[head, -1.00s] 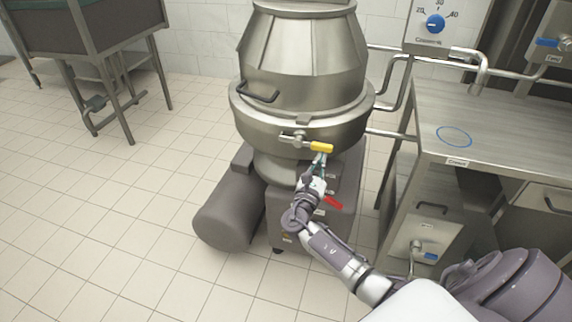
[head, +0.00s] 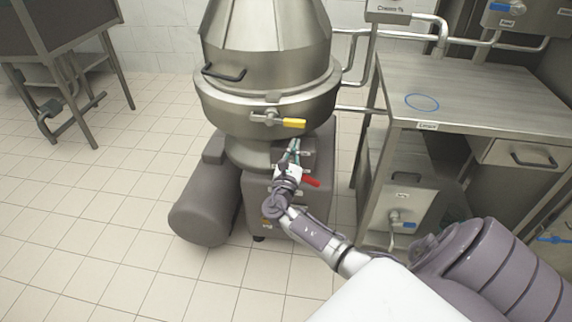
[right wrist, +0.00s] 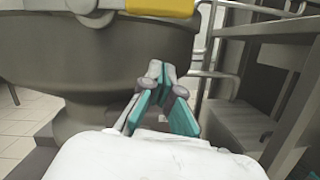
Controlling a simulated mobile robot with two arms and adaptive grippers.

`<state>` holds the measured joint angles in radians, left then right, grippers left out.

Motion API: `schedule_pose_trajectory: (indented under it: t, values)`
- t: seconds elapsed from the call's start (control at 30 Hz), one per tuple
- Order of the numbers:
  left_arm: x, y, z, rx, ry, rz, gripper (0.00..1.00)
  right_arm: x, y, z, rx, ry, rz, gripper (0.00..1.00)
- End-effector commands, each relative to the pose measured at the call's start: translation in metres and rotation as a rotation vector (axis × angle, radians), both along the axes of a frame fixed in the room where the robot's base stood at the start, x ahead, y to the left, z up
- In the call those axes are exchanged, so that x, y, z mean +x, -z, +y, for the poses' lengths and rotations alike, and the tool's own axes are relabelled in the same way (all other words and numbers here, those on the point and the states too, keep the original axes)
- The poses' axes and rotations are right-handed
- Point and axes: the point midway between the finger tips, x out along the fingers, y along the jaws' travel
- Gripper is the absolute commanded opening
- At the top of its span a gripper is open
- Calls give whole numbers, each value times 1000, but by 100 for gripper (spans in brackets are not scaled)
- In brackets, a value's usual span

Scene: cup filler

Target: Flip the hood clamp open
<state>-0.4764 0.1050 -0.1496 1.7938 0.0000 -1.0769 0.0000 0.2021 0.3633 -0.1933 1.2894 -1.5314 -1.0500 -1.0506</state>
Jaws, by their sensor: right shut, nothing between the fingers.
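The hood clamp, a metal latch with a yellow handle (head: 294,123), sits on the front rim of the steel separator (head: 262,90). Its handle points right. In the right wrist view the yellow handle (right wrist: 160,7) crosses the top edge, partly cut off. My right gripper (head: 293,147) is below the handle and apart from it. In the right wrist view its teal-lined fingers (right wrist: 161,72) come together at the tips with nothing between them. My left gripper does not show.
A red handle (head: 311,181) is on the grey base below my gripper. A steel counter with a blue ring (head: 422,102) stands at the right, with pipes (head: 350,60) behind. A dark motor housing (head: 205,205) lies at the lower left.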

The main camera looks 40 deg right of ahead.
Motion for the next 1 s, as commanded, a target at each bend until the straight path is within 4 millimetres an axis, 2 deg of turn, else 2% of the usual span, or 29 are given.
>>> schedule_pose_trajectory:
  t: [0.03, 0.2, 0.4, 0.6, 1.0]
  values:
    - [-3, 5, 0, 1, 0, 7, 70, -8, 4, 11, 2, -4, 3, 0]
    - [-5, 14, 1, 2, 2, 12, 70, -32, 12, 39, 3, -3, 2, 0]
    - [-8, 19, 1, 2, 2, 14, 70, -54, 20, 64, 2, -3, 2, 0]
    - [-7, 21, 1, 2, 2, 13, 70, -62, 23, 74, 0, -1, 1, 0]
    - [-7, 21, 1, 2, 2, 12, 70, -63, 24, 74, 0, -1, 1, 0]
